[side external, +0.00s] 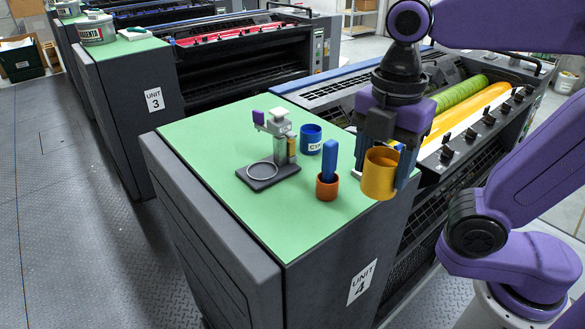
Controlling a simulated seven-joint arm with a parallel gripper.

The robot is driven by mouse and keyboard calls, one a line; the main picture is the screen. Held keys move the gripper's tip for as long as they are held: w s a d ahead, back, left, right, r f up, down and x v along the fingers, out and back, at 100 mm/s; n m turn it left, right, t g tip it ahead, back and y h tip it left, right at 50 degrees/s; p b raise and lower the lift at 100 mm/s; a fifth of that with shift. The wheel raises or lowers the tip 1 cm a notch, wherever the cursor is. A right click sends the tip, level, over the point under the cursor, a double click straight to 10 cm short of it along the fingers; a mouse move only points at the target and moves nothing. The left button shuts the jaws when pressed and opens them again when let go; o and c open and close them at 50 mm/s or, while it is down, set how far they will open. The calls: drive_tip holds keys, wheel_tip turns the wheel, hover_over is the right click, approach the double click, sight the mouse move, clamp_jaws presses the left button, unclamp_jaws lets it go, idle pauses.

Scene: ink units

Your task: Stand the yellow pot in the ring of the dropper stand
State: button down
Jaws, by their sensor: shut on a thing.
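My gripper (392,172) is shut on the yellow pot (378,176) and holds it upright near the right edge of the green top. The pot seems raised above the surface, but its exact height is hard to tell. The dropper stand (285,150) is to the left, a grey post on a dark base (272,178). A pale ring (261,170) shows empty over the front left of the base. The pot is apart from the stand.
A blue cup (311,141) marked with a label stands right behind the stand. An orange-brown cup (327,187) holding an upright blue block (329,160) stands between stand and pot. The green top (215,150) is clear at left and front. The press with rollers (475,110) lies behind.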

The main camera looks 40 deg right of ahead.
drive_tip(key=w+a+r, duration=0.1)
drive_tip(key=w+r, duration=0.2)
drive_tip(key=w, duration=0.4)
drive_tip(key=w+a+r, duration=0.2)
drive_tip(key=w+r, duration=0.2)
drive_tip(key=w, duration=0.3)
hover_over(259, 173)
wheel_tip(259, 173, down, 19)
drive_tip(key=shift+r, duration=0.1)
idle(0.5)
drive_tip(key=shift+c, duration=1.5)
unclamp_jaws()
drive_tip(key=shift+f, duration=0.2)
wheel_tip(259, 173, up, 12)
drive_tip(key=shift+r, duration=0.2)
